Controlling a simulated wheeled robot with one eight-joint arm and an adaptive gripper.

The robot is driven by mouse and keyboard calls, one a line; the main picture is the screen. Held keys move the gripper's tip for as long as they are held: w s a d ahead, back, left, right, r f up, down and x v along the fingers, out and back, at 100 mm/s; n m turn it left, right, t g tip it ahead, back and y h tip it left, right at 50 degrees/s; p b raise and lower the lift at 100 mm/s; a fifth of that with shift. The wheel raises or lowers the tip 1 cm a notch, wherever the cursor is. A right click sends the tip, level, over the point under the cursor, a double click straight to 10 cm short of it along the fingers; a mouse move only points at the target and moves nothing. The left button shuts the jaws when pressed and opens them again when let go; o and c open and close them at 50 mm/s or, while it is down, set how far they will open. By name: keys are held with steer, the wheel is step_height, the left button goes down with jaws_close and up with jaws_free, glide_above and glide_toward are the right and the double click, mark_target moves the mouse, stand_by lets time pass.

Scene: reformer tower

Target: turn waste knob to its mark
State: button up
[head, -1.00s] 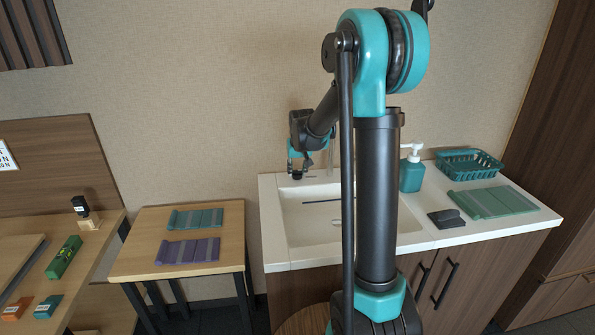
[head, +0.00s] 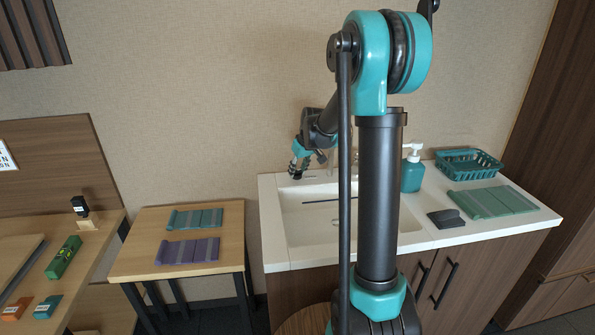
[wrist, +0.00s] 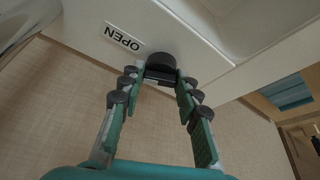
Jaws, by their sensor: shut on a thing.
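The waste knob (wrist: 161,62) is a small dark round knob on the white counter, seen between my fingertips in the wrist view. My gripper (wrist: 161,77) is shut on it, with one finger on each side. In the head view my gripper (head: 296,173) points down at the back left corner of the sink counter. The knob is too small there to make out its pointing direction, and my fingers partly hide it.
The white sink basin (head: 308,222) lies in front of my gripper. A wooden side table (head: 140,237) stands left.

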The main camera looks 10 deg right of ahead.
steer(key=shift+w+d+n+y, duration=0.1)
steer(key=shift+n+y, duration=0.4)
steer(key=shift+n, duration=0.7)
steer(key=shift+g, duration=0.3)
steer(key=o, duration=1.2)
steer(key=shift+c, duration=0.2)
steer(key=v, duration=0.7)
steer(key=shift+r, duration=0.2)
steer(key=shift+o, duration=0.2)
